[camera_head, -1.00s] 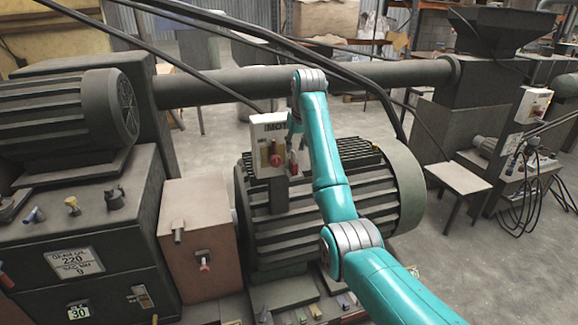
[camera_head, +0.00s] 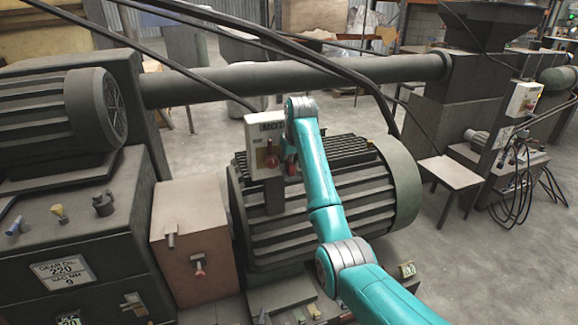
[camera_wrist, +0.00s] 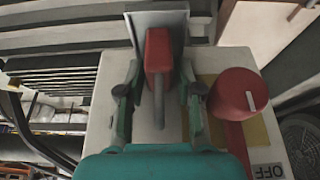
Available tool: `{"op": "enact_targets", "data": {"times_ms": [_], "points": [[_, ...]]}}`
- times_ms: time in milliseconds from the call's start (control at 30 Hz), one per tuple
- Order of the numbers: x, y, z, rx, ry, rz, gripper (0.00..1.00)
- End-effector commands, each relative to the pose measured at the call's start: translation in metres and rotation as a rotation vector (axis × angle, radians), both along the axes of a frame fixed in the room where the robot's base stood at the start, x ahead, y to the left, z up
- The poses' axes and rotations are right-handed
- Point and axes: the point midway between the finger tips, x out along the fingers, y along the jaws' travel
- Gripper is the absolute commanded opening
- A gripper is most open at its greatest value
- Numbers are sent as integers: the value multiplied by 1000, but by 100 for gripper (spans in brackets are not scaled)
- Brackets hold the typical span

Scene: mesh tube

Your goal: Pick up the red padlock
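The red padlock (camera_wrist: 158,50) shows in the wrist view, with its red body toward the top and its grey shackle pointing down the picture. It is in front of a pale control box (camera_wrist: 103,110). My gripper (camera_wrist: 158,86) is open, with one dark finger on each side of the padlock and a visible gap on both sides. In the head view, my gripper is mostly hidden beside the control box (camera_head: 255,137), and a small red patch there may be the padlock (camera_head: 292,168).
A red rotary knob (camera_wrist: 230,95) on a yellow plate stands close to my right finger, above an OFF label (camera_wrist: 268,171). A grey plate (camera_wrist: 140,22) is behind the padlock. A large ribbed motor (camera_head: 365,200) and black cables (camera_head: 340,75) surround the arm.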

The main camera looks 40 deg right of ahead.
Motion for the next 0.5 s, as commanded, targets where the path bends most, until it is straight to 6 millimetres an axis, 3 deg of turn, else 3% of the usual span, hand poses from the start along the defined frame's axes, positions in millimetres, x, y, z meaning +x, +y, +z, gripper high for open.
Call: {"op": "enact_targets", "data": {"times_ms": [33, 133, 500], "points": [[0, 0, 0, 0, 0, 0, 23], [0, 0, 0, 0, 0, 0, 0], [0, 0, 2, 0, -1, 0, 0]]}}
